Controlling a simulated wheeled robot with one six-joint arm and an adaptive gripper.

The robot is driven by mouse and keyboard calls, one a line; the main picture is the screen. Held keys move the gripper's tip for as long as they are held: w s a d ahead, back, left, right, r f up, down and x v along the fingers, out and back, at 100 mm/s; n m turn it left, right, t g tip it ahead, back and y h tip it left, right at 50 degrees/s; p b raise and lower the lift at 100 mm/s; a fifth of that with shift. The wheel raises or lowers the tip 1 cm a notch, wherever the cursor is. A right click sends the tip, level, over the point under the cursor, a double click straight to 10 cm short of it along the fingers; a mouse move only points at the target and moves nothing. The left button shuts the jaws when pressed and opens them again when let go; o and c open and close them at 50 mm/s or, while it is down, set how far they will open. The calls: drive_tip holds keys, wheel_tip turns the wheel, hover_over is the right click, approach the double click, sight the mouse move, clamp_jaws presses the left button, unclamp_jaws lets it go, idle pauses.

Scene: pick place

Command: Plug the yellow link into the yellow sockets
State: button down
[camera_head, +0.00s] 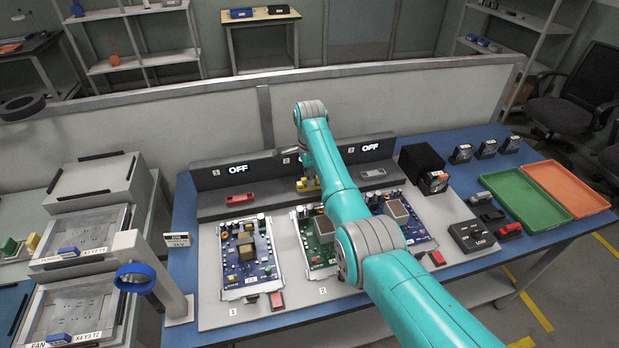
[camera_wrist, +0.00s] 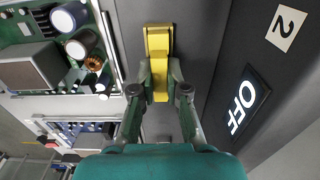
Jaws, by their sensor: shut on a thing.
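The yellow link (camera_wrist: 158,42) lies lengthwise between my fingertips in the wrist view, above the grey panel beside the "2" label. My gripper (camera_wrist: 160,78) is shut on it, one finger on each side. In the head view the link (camera_head: 308,185) shows as a small yellow piece at the middle station of the grey console, partly behind my arm. I cannot make out the yellow sockets apart from the link, nor tell whether the link is seated or just above the panel.
A red link (camera_head: 239,198) and a grey link (camera_head: 373,173) sit on the console either side. "OFF" displays (camera_wrist: 248,102) stand behind. Circuit boards (camera_head: 248,252) lie in front. A black box (camera_head: 422,165), green tray (camera_head: 524,200) and orange tray (camera_head: 567,188) are at right.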

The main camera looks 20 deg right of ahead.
drive_tip(key=shift+c, duration=2.3)
unclamp_jaws()
drive_tip(key=shift+r, duration=0.1)
drive_tip(key=shift+r, duration=3.35)
